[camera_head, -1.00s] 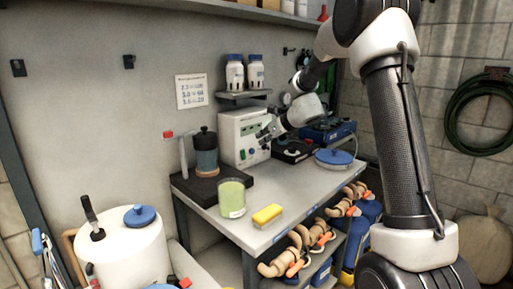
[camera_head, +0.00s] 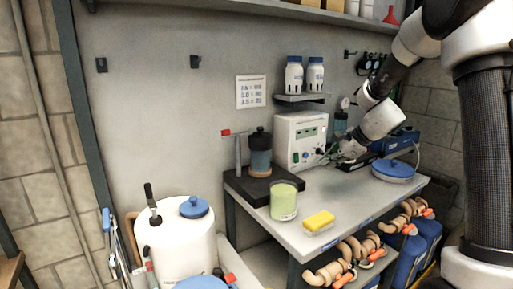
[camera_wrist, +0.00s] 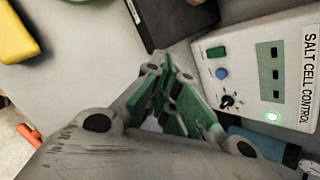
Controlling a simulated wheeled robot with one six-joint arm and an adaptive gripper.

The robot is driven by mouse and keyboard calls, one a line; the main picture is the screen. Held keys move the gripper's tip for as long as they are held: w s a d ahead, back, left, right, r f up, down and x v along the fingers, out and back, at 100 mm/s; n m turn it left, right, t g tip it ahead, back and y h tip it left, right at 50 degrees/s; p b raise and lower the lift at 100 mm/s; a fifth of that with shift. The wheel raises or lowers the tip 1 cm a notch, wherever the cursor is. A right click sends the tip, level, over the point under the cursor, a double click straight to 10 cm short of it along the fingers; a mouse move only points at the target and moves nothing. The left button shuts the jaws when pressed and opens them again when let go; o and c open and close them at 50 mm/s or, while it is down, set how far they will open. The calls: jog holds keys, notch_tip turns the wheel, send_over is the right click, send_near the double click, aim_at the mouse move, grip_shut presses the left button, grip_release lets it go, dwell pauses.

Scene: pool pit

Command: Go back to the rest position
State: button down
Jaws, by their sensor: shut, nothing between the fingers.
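My gripper (camera_wrist: 172,85) is shut and empty; its green-padded fingers meet in the wrist view. In the head view my gripper (camera_head: 326,157) is in front of the salt cell control box (camera_head: 292,150), above the grey bench (camera_head: 330,240). The control box also shows in the wrist view (camera_wrist: 245,65), with a green button, a blue button, a black knob and a lit green lamp. I cannot tell from the head view whether the fingertips touch the box.
On the bench stand a green-filled beaker (camera_head: 284,203), a yellow sponge (camera_head: 319,221), a dark-lidded cylinder (camera_head: 259,158) on a black base, and a blue-lidded dish (camera_head: 393,171). A shelf with two white bottles (camera_head: 294,76) is above. A white tank (camera_head: 178,240) stands left.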

jog(key=s+d+r+n+h, duration=0.2)
jog(key=s+n, duration=0.4)
jog(key=s, duration=0.6)
jog(key=s+d+r+n+g+h, duration=0.1)
jog(key=s+n, duration=0.5)
jog(key=s, duration=0.6)
jog(key=s+d+r+n+h, duration=0.3)
jog(key=s+d+r+n, duration=0.2)
jog(key=s, duration=0.8)
jog(key=shift+d+r+n+g, duration=0.25)
jog(key=shift+r+n, duration=0.2)
jog(key=shift+n, duration=0.65)
